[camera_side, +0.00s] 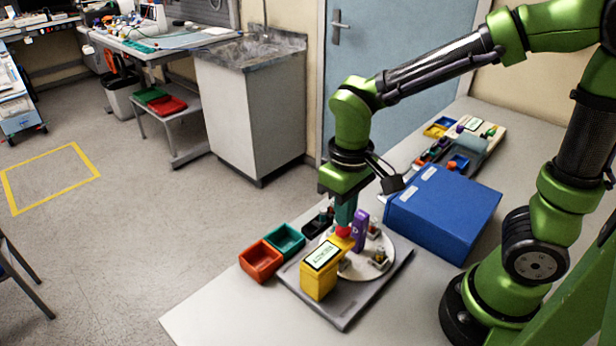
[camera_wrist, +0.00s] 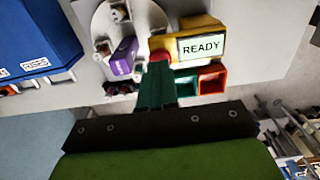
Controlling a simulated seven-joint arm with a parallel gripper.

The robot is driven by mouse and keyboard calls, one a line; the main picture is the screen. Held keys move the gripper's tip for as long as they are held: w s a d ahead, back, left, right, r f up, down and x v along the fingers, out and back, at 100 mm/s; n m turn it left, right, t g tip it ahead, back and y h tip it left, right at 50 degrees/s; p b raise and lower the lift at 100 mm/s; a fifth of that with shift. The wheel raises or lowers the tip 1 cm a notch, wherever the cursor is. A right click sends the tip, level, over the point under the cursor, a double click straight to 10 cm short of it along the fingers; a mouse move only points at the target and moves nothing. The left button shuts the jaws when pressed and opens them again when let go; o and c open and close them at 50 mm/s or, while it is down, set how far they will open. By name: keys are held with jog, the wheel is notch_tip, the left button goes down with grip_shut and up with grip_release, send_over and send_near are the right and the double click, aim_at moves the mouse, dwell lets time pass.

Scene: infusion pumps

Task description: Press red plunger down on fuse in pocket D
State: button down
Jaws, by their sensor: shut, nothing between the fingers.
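The red plunger (camera_side: 344,231) sits at the inner end of the yellow station (camera_side: 318,284), above the pale round plate (camera_side: 358,268). In the wrist view the red plunger (camera_wrist: 160,55) shows just beyond my fingertips. My gripper (camera_side: 343,222) points down with its teal fingers together and empty, directly over the plunger; they look in contact, but a small gap cannot be ruled out. The station's screen reads READY in the wrist view (camera_wrist: 200,47). A purple block (camera_side: 360,230) stands upright beside the plunger. The fuse and pocket under the plunger are hidden.
An orange bin (camera_side: 260,262) and a teal bin (camera_side: 285,240) stand left of the grey base (camera_side: 345,318). A large blue box (camera_side: 442,212) stands to the right. Small fuse-like parts sit around the plate. The front table area is clear.

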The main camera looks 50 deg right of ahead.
aim_at(343, 229)
jog(key=shift+f, duration=1.1)
dwell(0.3)
jog(key=shift+r, duration=3.5)
